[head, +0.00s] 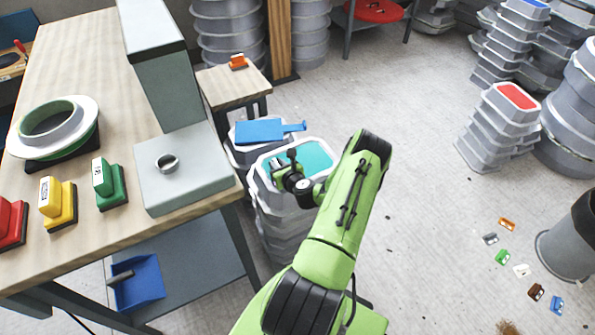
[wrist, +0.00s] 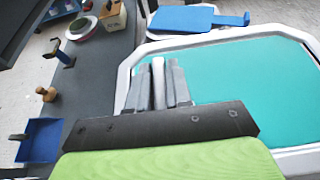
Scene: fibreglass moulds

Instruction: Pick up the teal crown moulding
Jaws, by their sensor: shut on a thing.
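The teal crown moulding (head: 317,155) is an angular piece with a teal top and a white rim, on top of a grey stack beside the workbench. In the wrist view its teal face (wrist: 235,75) fills much of the right side. My gripper (head: 287,166) is at the moulding's left part. In the wrist view my gripper (wrist: 158,75) is shut on a narrow white part between its fingers, which appears to belong to the moulding. The fingers hide where this part joins it. I cannot tell whether the moulding is lifted off the stack.
A blue flat piece with a handle (head: 262,131) lies on a stack just behind. The wooden workbench (head: 100,50) with stamps and a grey box (head: 187,170) is close on the left. Open floor (head: 400,110) lies to the right; small coloured pieces (head: 502,257) are scattered there.

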